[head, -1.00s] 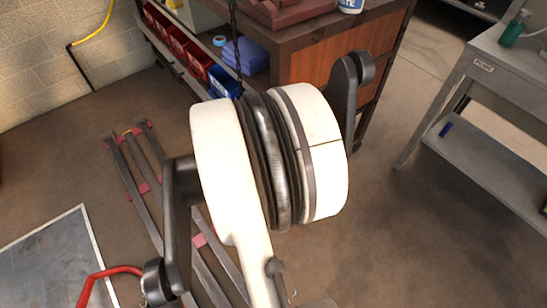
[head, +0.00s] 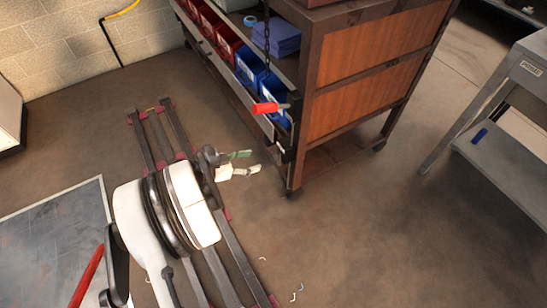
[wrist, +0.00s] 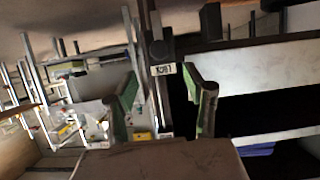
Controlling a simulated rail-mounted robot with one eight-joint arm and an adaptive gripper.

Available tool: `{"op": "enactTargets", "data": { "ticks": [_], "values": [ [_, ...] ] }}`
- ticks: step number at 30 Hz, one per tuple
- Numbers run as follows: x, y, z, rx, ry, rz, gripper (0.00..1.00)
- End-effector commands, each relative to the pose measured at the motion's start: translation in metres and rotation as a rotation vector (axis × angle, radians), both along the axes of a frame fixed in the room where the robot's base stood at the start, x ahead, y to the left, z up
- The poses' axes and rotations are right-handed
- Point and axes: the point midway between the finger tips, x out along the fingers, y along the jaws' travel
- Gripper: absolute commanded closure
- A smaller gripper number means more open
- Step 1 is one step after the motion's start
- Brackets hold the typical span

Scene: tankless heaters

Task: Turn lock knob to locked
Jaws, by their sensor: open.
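A small dark round knob (wrist: 160,50) shows in the wrist view on a dark upright, just above a small pale label whose text I cannot read surely. It lies beyond and between my fingertips, apart from them. In the head view, a dark fitting (head: 285,152) with a pale tag sits on the near corner of the wooden cart; the knob itself is too small to make out. My gripper (head: 253,161) is open and empty, just left of that corner. In the wrist view my gripper (wrist: 166,88) shows two green-padded fingers spread apart.
The wooden cart (head: 375,70) holds red and blue bins (head: 250,68) on its side shelf. A red-handled item (head: 270,107) juts out above the fitting. A grey table (head: 510,110) stands at right. Metal rails lie on the floor below my arm; floor right of them is mostly clear.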

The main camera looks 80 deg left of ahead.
Motion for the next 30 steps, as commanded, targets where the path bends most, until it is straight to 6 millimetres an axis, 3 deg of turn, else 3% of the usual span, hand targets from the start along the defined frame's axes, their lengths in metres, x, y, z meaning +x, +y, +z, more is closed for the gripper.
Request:
{"op": "enactTargets", "data": {
  "ticks": [9,15,30],
  "values": [
    [0.053,0.021,-0.026,0.0,0.0,-0.003,0.53],
    [0.077,0.031,-0.036,0.0,0.0,-0.002,0.53],
    [0.088,0.036,-0.039,0.0,0.0,-0.001,0.53]
  ]
}}
